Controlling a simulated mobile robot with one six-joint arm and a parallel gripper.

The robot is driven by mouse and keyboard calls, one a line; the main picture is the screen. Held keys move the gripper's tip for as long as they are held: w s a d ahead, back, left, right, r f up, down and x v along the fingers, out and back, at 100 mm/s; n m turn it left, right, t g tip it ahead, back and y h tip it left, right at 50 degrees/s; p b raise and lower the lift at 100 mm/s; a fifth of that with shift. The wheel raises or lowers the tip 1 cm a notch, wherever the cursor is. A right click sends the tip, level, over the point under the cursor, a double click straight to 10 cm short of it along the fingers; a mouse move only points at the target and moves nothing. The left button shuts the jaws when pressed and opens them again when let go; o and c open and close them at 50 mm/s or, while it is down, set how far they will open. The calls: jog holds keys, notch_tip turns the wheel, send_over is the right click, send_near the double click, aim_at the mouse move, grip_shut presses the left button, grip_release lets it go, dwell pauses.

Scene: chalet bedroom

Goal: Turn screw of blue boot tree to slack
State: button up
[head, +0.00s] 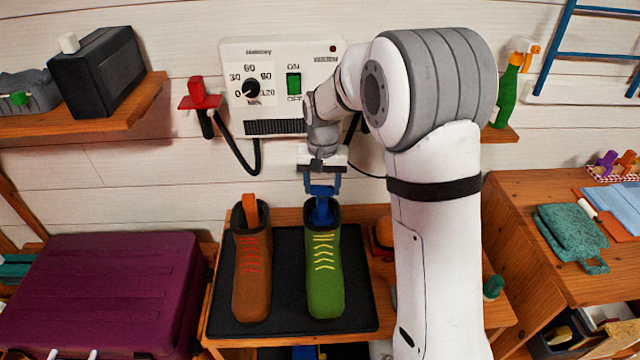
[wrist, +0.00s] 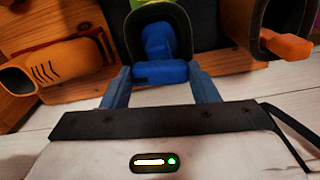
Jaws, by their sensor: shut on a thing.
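The blue boot tree (head: 322,211) stands in the opening of the green boot (head: 325,275) with yellow laces, on the black tray (head: 283,325). In the wrist view, the blue boot tree (wrist: 158,40) ends in a blue crosspiece (wrist: 160,73), which looks like its screw handle. My gripper (head: 321,189) points down over the boot's opening. Its two blue fingers, seen in the wrist view (wrist: 160,78), are shut on the crosspiece from both sides. The screw's thread is hidden inside the boot.
A brown boot (head: 252,275) with an orange boot tree (head: 250,210) stands just left of the green boot. A wall panel (head: 268,60) with a dial and switch is behind my gripper. A purple suitcase (head: 110,290) lies at left.

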aim_at(322, 187)
jog(key=shift+n, duration=0.6)
jog(key=o, duration=1)
jog(key=shift+r, duration=0.1)
notch_tip(322, 187, up, 8)
jog(key=shift+f, duration=0.15)
